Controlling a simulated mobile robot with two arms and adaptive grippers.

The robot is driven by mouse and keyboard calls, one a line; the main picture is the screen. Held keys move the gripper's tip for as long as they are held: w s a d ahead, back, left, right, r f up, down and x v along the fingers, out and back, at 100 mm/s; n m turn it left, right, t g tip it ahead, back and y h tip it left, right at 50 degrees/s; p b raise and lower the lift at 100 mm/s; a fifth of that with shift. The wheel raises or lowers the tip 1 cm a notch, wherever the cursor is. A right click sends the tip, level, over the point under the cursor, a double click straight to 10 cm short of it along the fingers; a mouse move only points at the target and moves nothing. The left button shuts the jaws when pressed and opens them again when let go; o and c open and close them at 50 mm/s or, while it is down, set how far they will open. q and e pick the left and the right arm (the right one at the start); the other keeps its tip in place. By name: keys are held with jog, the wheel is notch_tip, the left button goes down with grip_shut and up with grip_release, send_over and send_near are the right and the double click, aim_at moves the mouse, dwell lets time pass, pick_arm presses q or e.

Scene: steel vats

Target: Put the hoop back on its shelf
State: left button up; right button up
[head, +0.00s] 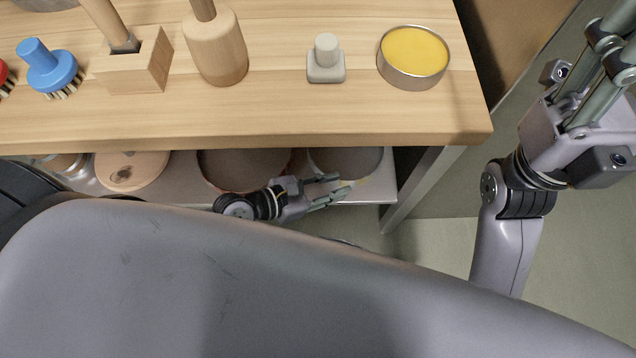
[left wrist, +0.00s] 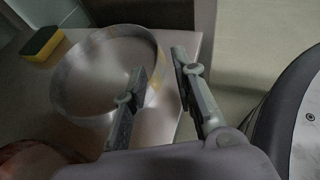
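The hoop, a thin-walled, pale metallic ring (left wrist: 60,88), rests on the lower shelf (left wrist: 188,48) in the left wrist view. In the head view only part of the hoop (head: 345,162) shows below the tabletop's front edge. My left gripper (head: 338,190) is low in front of that shelf. Its fingers also show in the left wrist view (left wrist: 160,75), spread apart. One finger overlaps the ring's opening and the other is to the right of its wall. No grip on it shows. My right gripper (head: 600,75) is raised at the far right, its fingertips cut off.
The wooden tabletop (head: 270,125) overhangs the shelf and carries a yellow-filled tin (head: 413,55), a grey stopper-like block (head: 326,62), wooden tools and a blue brush (head: 48,68). A yellow sponge (left wrist: 42,42) lies beyond the hoop. A table leg (head: 420,190) stands right of the shelf.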

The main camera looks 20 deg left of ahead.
pick_arm(q)
jog(key=shift+v, duration=2.15)
